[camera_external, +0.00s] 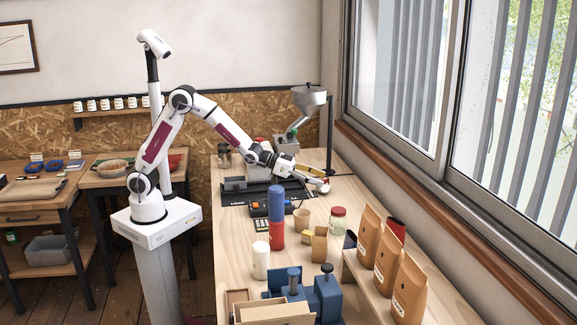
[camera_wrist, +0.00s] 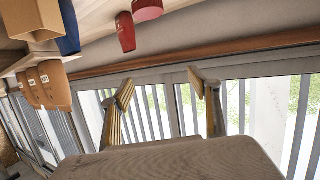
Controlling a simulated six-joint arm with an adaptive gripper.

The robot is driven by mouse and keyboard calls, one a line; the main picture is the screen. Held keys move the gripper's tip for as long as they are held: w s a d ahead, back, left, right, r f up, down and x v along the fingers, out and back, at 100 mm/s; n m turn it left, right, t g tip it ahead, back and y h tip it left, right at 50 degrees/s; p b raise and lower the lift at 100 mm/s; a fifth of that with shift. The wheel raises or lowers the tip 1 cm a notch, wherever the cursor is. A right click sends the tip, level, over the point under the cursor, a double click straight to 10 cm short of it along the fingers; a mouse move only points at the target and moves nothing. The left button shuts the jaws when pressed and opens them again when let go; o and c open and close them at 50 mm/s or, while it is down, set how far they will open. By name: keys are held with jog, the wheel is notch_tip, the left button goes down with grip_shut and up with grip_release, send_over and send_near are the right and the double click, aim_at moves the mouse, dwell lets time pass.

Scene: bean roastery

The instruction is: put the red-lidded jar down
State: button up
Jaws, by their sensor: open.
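The red-lidded jar (camera_external: 338,221) stands upright on the wooden table, right of the paper cup, with its red lid on top. My gripper (camera_external: 322,186) is above the table, farther back than the jar and apart from it. In the wrist view my gripper (camera_wrist: 160,90) has its two fingers spread with nothing between them, only the window behind. A round red shape (camera_wrist: 148,9) cut off at the top edge of that view may be the jar's lid; the jar's body is not clear there.
A paper cup (camera_external: 301,219), a cardboard box (camera_external: 319,246) and a blue-and-red cylinder (camera_external: 276,218) stand left of the jar. Brown bags (camera_external: 390,258) line the right side near the window. A hopper machine (camera_external: 308,98) stands at the back. Bare table lies right of my gripper.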

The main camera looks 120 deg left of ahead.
send_near(335, 209)
jog(key=w+f, duration=0.2)
jog(key=shift+s+a+r+m, duration=0.1)
jog(key=shift+a+r+m, duration=0.15)
jog(key=shift+m, duration=0.15)
jog(key=shift+f, duration=0.1)
jog(key=shift+x, duration=1.3)
jog(key=shift+a+x, duration=0.2)
jog(key=shift+x, duration=2.4)
grip_shut()
jog(key=shift+r, duration=0.2)
